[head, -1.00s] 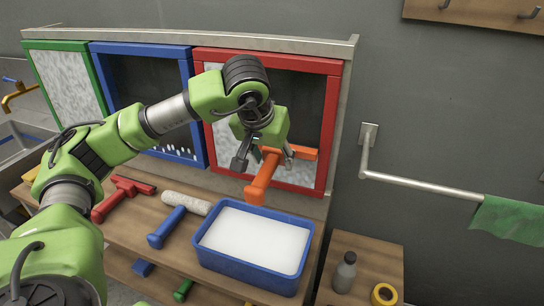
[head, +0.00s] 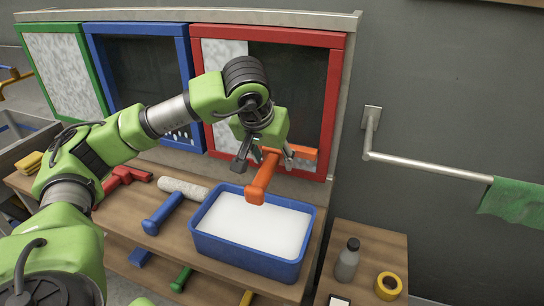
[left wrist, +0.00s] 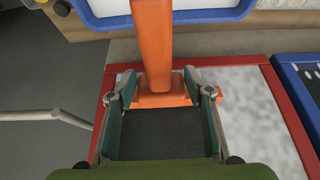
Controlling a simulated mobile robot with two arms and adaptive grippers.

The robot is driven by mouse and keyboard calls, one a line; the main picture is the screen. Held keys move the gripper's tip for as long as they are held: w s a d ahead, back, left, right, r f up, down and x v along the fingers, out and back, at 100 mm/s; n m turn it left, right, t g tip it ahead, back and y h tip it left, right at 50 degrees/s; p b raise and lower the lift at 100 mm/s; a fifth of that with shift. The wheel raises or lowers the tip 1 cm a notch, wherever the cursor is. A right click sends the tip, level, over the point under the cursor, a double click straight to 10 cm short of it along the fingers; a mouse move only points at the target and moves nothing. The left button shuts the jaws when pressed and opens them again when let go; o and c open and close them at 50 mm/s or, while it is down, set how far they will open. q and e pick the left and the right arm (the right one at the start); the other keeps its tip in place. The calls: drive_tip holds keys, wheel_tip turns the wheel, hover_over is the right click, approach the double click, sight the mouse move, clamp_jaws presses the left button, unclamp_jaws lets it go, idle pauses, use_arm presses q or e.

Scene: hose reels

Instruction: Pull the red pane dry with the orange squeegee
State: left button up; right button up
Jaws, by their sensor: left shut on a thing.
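The red pane (head: 335,105) is a red-framed panel at the right of the row. White lather covers its left part (head: 224,56); the middle and right show dark and clear. My left gripper (head: 265,158) is in front of its lower part, shut on the orange squeegee (head: 259,184), whose handle points towards me. In the left wrist view the squeegee (left wrist: 153,45) sits between the fingers (left wrist: 163,95), its bar at the pane's face; I cannot tell whether it touches. The red frame (left wrist: 285,105) and lather show there too. My right gripper is not in view.
A blue tub (head: 240,258) of white suds stands on the bench below the pane. A blue-handled roller (head: 163,213) and a red tool (head: 122,178) lie left of it. A rail with a green cloth (head: 512,205) is at right. A bottle (head: 347,262) and yellow tape (head: 388,286) stand on a side table.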

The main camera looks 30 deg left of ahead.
use_arm(q)
drive_tip(key=shift+f+b, duration=0.3)
drive_tip(key=shift+f, duration=0.35)
drive_tip(key=shift+a+f+b, duration=0.1)
drive_tip(key=shift+f+b, duration=0.2)
drive_tip(key=shift+f, duration=0.05)
drive_tip(key=s+d+f+b, duration=0.1)
drive_tip(key=s+f+b, duration=0.2)
drive_tip(key=s, duration=0.3)
drive_tip(key=shift+s+d+f+b, duration=0.15)
drive_tip(key=shift+s+d+b, duration=0.25)
drive_tip(key=shift+b, duration=0.2)
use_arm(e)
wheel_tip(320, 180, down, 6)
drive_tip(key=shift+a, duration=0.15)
use_arm(q)
drive_tip(key=shift+w, duration=0.1)
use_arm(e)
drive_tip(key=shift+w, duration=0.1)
